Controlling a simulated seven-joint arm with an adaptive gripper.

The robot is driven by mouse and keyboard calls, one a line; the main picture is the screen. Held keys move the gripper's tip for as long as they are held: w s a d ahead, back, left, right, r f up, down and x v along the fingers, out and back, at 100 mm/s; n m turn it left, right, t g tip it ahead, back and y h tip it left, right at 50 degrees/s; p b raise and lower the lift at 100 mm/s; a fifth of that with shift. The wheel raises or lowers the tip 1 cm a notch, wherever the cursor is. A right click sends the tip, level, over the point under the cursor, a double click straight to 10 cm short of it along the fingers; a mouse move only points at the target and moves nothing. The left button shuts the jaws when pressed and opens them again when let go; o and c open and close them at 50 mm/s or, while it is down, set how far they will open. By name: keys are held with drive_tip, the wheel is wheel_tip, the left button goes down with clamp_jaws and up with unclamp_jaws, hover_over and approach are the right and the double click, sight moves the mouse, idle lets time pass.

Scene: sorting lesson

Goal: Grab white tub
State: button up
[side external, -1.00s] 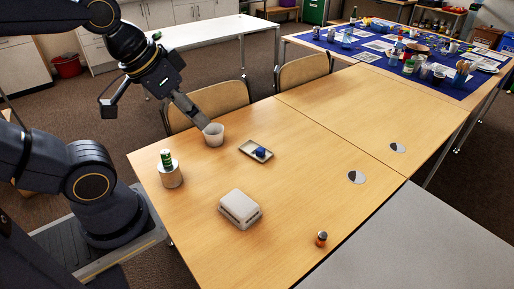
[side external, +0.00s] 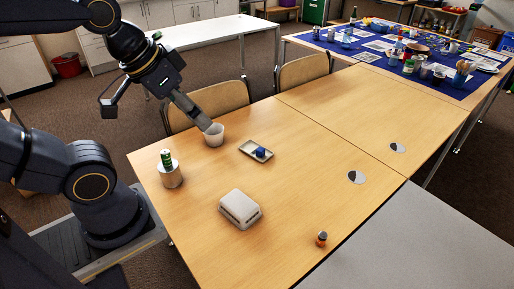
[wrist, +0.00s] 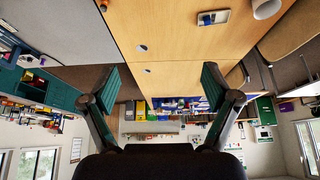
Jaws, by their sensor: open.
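The white tub (side external: 216,139) stands upright near the table's far left edge in the side view. My gripper (side external: 206,127) points down at a slant, and its tip overlaps the tub's rim in that picture. Whether it touches the tub, I cannot tell. In the wrist view, my gripper (wrist: 160,85) is open with nothing between its fingers. The tub (wrist: 266,8) shows there at the top right, partly cut off and outside the fingers.
A shallow tray (side external: 248,151) with a blue item lies right of the tub. A tin (side external: 170,177) holding a green item stands at the left. A pale lidded box (side external: 240,207) and a small orange-and-black bottle (side external: 321,240) stand nearer. The right part is mostly clear.

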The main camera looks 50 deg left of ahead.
drive_tip(key=shift+o, duration=0.6)
